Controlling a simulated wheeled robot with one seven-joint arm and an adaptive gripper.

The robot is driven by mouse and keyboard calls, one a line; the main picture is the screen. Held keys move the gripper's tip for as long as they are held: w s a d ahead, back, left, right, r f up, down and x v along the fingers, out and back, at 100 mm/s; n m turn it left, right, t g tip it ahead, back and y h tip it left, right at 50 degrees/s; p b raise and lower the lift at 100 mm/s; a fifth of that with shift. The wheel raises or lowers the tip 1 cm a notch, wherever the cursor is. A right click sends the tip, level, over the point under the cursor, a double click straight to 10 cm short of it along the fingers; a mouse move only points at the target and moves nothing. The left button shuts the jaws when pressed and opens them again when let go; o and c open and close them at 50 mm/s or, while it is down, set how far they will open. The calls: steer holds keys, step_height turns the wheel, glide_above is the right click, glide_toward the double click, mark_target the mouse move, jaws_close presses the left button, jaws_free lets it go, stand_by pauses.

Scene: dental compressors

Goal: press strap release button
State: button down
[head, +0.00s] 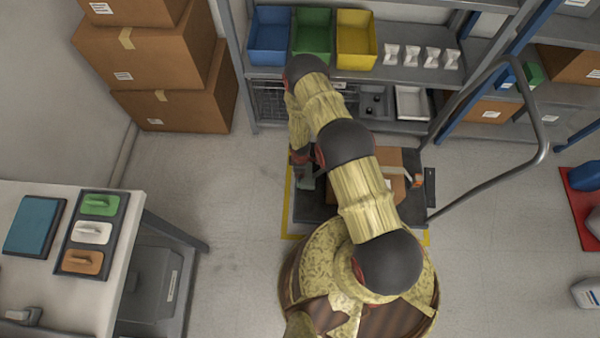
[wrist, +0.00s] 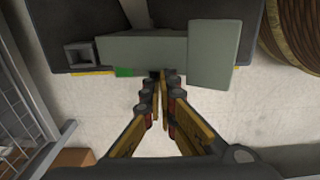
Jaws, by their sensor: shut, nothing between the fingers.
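A grey-green strap housing (wrist: 140,48) is mounted at the edge of the dark cart platform (wrist: 75,20), with a wider grey-green plate (wrist: 214,55) at its right. A small green patch (wrist: 124,72), possibly the release button, shows under the housing's lower edge; most of it is hidden. My gripper (wrist: 156,77) is shut and empty, its tips at the housing's lower edge, just right of the green patch. I cannot tell whether they touch. In the head view the housing (head: 307,179) sits at the platform's left side, and my arm covers much of the cardboard box (head: 392,163) there.
Shelves with blue (head: 270,40), green and yellow bins stand behind the platform. A metal handle rail (head: 490,185) rises at right. Stacked cartons (head: 160,65) stand at back left and a workbench (head: 90,275) at front left. Floor between bench and platform is clear.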

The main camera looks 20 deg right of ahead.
steer(key=shift+f, duration=0.35)
step_height(320, 180, down, 2)
steer(key=shift+s+f, duration=0.1)
steer(key=shift+s, duration=0.15)
stand_by(0.4)
step_height(320, 180, up, 15)
steer(key=p, duration=0.7)
steer(key=shift+w, duration=0.45)
steer(key=shift+f, duration=0.1)
